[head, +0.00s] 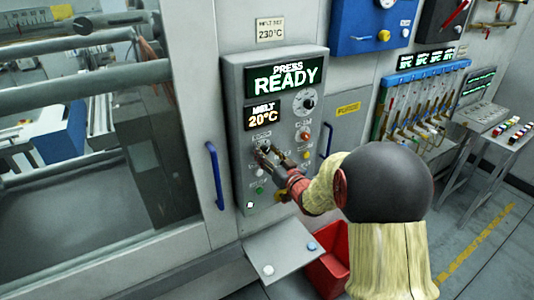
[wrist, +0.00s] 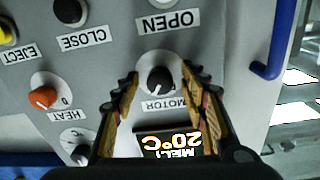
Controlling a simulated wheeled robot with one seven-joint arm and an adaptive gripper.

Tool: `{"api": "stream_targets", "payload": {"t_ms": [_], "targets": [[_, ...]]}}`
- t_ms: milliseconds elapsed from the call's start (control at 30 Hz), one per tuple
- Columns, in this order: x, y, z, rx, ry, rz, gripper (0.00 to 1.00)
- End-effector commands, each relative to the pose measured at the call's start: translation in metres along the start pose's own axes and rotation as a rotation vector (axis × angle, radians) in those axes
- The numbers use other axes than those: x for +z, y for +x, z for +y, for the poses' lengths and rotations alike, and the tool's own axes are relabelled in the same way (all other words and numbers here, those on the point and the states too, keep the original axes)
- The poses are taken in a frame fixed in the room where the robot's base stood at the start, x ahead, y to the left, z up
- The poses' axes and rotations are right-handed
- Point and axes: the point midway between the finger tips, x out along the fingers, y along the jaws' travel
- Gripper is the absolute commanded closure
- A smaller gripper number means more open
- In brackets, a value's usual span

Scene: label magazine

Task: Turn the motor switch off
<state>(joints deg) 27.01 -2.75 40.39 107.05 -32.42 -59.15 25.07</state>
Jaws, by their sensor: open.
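The motor switch (wrist: 160,80) is a round black knob with a white pointer line, on a grey panel above its MOTOR label, which reads upside down in the wrist view. My gripper (wrist: 158,82) is open, with one finger on each side of the knob. I cannot tell whether the fingers touch it. In the head view my gripper (head: 268,155) is at the control panel (head: 237,140), and it partly hides the knob there.
Near the motor switch are an orange HEAT knob (wrist: 43,97), a black CLOSE button (wrist: 70,12) and a yellow EJECT button (wrist: 6,32). A blue handle (head: 215,175) stands left of the panel. A red bin (head: 328,272) and a small shelf (head: 285,250) are below.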

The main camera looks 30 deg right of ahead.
Motion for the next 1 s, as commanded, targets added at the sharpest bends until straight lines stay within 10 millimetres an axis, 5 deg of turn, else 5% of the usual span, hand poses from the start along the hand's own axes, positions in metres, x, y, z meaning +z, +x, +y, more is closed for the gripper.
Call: {"api": "stream_targets", "payload": {"t_ms": [167, 1000], "targets": [[0.0001, -0.0001, 0.0001, 0.000, 0.000, 0.000, 0.57], [0.0004, -0.0003, 0.0001, 0.000, 0.000, 0.000, 1.00]]}}
